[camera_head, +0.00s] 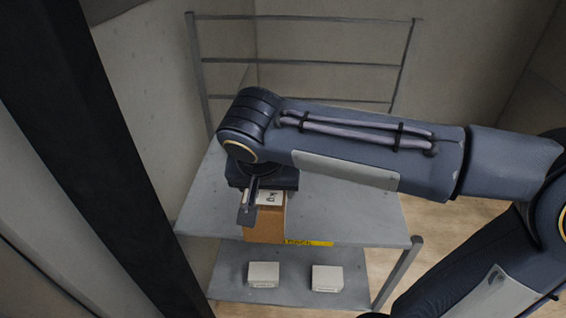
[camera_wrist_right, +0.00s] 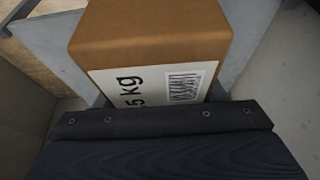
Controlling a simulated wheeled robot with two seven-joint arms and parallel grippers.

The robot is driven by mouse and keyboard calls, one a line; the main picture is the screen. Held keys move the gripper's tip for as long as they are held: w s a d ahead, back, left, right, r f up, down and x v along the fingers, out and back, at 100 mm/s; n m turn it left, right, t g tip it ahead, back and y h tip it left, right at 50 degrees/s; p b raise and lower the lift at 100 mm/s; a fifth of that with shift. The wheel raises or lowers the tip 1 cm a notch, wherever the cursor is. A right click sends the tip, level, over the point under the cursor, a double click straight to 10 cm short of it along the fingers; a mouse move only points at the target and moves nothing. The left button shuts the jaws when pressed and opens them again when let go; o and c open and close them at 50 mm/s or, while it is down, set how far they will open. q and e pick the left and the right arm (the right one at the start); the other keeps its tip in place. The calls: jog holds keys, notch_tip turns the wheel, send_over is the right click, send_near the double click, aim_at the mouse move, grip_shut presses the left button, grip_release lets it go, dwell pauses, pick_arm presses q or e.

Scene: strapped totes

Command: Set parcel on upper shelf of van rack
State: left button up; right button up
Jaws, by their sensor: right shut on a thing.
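The parcel (camera_head: 264,225) is a brown cardboard box with a white printed label on top. It also fills the upper middle of the right wrist view (camera_wrist_right: 150,35), where the label shows "5 kg" and a barcode. My right gripper (camera_head: 262,200) is shut on the parcel from above, with one finger visible at its left side. The parcel overlaps the front edge of the grey upper shelf (camera_head: 345,208) in the head view. I cannot tell whether it touches the shelf. My left gripper is not in view.
A yellow label strip (camera_head: 309,243) is on the upper shelf's front edge. Two white boxes, one left (camera_head: 263,274) and one right (camera_head: 327,278), sit on the lower shelf (camera_head: 232,292). Rails (camera_head: 300,61) stand at the rack's back. The visible upper shelf right of the parcel is clear.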

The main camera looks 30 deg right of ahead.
jog(key=w+d+f, duration=0.6)
jog(key=d, duration=0.1)
jog(key=w+d+f, duration=0.2)
jog(key=d+f, duration=0.1)
jog(key=shift+w+d+f+p, duration=0.2)
jog(key=shift+w+p, duration=0.1)
jog(key=shift+w, duration=0.1)
jog(key=shift+s+x, duration=0.25)
jog(key=shift+x, duration=0.95)
jog(key=shift+a+f, duration=0.1)
jog(key=shift+f, duration=0.55)
jog(key=shift+f+b, duration=0.15)
jog(key=shift+b, duration=0.2)
jog(key=o, duration=1.4)
jog(key=shift+c, duration=0.2)
